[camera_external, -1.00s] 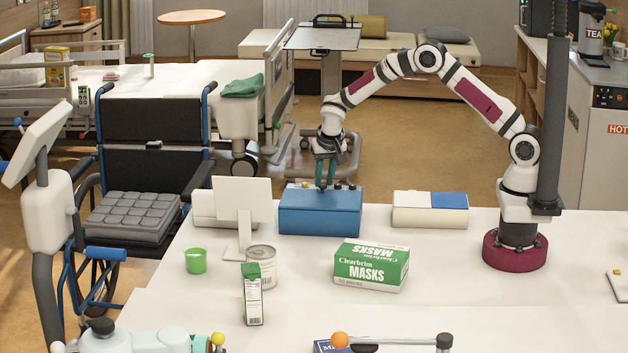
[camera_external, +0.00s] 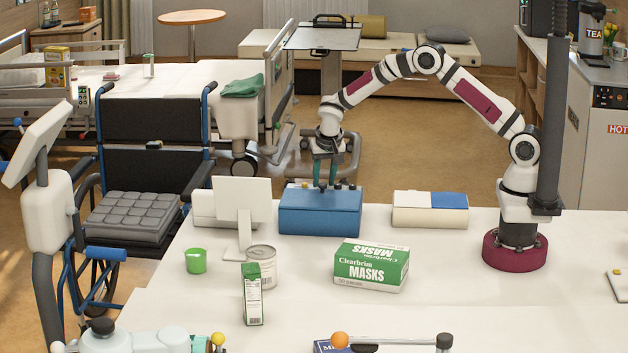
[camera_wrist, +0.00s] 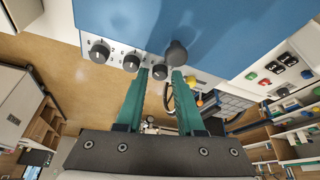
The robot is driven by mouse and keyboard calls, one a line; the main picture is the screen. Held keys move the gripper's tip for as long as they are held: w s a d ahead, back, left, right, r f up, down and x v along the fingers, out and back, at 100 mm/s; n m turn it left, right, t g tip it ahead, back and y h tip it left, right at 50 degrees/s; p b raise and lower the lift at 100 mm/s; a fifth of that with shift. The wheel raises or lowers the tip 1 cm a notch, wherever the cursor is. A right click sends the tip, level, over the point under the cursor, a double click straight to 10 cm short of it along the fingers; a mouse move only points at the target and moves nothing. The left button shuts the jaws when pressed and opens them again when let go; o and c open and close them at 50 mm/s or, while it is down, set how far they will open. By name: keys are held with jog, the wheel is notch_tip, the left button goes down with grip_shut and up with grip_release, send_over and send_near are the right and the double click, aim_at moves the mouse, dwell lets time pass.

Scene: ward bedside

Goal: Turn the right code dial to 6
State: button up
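A blue box (camera_external: 320,214) stands at the table's back edge. Its face fills the top of the wrist view (camera_wrist: 215,25). Three dark dials form a slanting row on it: a left dial (camera_wrist: 99,51), a middle dial (camera_wrist: 131,62) and a third dial (camera_wrist: 159,73). White markings surround them, too small to read surely. A larger dark knob (camera_wrist: 176,52) sits beside the third dial. My gripper (camera_wrist: 161,75) has its teal fingers apart, one on each side of the third dial, with gaps visible. In the external view my gripper (camera_external: 326,185) points down at the box top.
A cream-and-blue box (camera_external: 430,210) stands right of the blue box. A white screen (camera_external: 241,200) stands close on its left. A masks box (camera_external: 371,266), a can (camera_external: 261,267), a green carton (camera_external: 253,294) and a green cup (camera_external: 196,261) stand nearer the camera.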

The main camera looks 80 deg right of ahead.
jog(key=v, duration=1.5)
jog(key=shift+a+r, duration=0.2)
jog(key=shift+r, duration=0.15)
jog(key=shift+s, duration=0.2)
jog(key=s+a+n+y, duration=0.2)
jog(key=s+a, duration=0.4)
jog(key=s, duration=0.5)
jog(key=s+a+n+g+y, duration=0.1)
jog(key=s+a+n, duration=0.3)
jog(key=s, duration=0.7)
jog(key=s+a+n+y, duration=0.3)
jog(key=s+a, duration=0.6)
jog(key=s, duration=0.3)
jog(key=shift+f, duration=0.15)
